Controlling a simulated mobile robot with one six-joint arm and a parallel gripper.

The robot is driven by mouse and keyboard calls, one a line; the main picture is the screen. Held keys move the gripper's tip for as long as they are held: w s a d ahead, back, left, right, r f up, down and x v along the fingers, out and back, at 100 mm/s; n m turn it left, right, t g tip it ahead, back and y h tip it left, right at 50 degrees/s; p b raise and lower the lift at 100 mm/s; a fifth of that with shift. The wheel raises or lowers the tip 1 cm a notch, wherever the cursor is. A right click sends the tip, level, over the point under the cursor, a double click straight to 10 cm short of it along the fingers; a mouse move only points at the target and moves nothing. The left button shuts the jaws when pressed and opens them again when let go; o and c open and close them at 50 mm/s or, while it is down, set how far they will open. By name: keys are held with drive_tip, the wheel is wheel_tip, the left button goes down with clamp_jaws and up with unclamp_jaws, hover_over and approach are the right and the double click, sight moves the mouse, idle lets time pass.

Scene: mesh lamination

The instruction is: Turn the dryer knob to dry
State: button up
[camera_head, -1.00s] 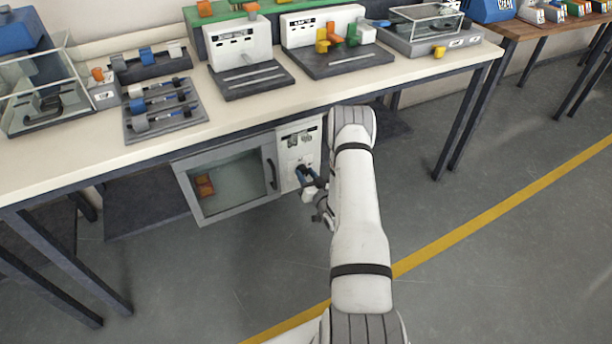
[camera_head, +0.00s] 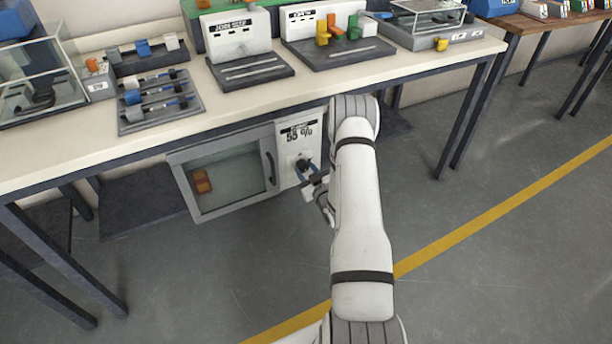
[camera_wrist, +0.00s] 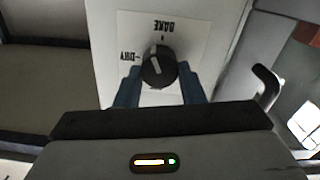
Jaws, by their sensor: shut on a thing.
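The dryer (camera_head: 225,180), a white cabinet with a glass door, stands under the table. Its black round knob (camera_wrist: 158,66) sits on a white label plate in the wrist view, with "BAKE" above and "DRY" to the left, both upside down. The knob's white line points up and slightly left, between the two labels. My gripper (camera_wrist: 160,84) is shut on the knob, one blue finger on each side. In the head view my gripper (camera_head: 309,173) is at the dryer's front panel and partly hides the knob.
The dryer door is closed, with its dark handle (camera_head: 270,168) left of the panel and an orange thing (camera_head: 201,181) behind the glass. The panel display (camera_head: 299,133) reads about "55 %". The table top (camera_head: 80,155) overhangs the dryer. The floor in front is clear.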

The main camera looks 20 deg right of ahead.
drive_tip(key=n+b, duration=0.3)
drive_tip(key=shift+f+n, duration=0.25)
drive_tip(key=shift+n, duration=0.15)
drive_tip(key=n+b, duration=0.3)
drive_tip(key=b, duration=0.1)
drive_tip(key=shift+a+f+n, duration=0.1)
drive_tip(key=shift+n, duration=0.2)
drive_tip(key=n+b, duration=0.3)
drive_tip(key=b, duration=0.1)
drive_tip(key=shift+a+n+b, duration=0.1)
drive_tip(key=shift+n+b, duration=1.1)
drive_tip(key=shift+b, duration=0.25)
drive_tip(key=shift+r, duration=0.2)
drive_tip(key=o, duration=1)
